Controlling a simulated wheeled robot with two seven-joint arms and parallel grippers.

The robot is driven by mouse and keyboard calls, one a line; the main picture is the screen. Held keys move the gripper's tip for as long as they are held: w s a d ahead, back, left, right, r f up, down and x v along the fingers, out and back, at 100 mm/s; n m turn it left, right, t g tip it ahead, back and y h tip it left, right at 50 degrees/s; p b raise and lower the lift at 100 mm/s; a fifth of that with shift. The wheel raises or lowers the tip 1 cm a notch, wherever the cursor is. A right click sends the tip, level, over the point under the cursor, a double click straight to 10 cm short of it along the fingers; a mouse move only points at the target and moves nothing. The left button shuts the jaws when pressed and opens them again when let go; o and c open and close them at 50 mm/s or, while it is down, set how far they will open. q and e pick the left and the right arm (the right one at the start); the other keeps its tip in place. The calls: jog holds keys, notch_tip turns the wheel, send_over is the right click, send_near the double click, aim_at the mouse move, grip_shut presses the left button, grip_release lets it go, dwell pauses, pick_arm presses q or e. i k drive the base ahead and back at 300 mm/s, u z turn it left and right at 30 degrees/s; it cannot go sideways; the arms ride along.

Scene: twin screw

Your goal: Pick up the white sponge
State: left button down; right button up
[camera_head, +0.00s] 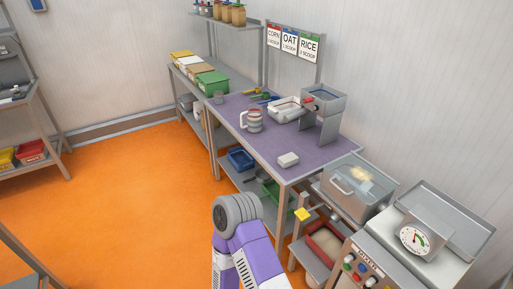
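A small white block, which looks like the white sponge (288,160), lies on the purple tabletop (262,143) near its front right edge. Nothing covers it. One of my arms shows only as purple and grey links at the bottom middle of the head view, in front of the table. No gripper fingers show, and neither gripper is seen near the sponge.
A white striped mug (251,120) and a white tub (287,109) stand behind the sponge, with a grey hopper machine (322,116) at right. A green bin (212,85) sits at the far end. A dial scale (414,240) stands at front right. Orange floor is clear at left.

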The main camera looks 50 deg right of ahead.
aim_at(290, 159)
jog(key=z, duration=0.4)
jog(key=i, duration=1.8)
jog(key=z, duration=0.9)
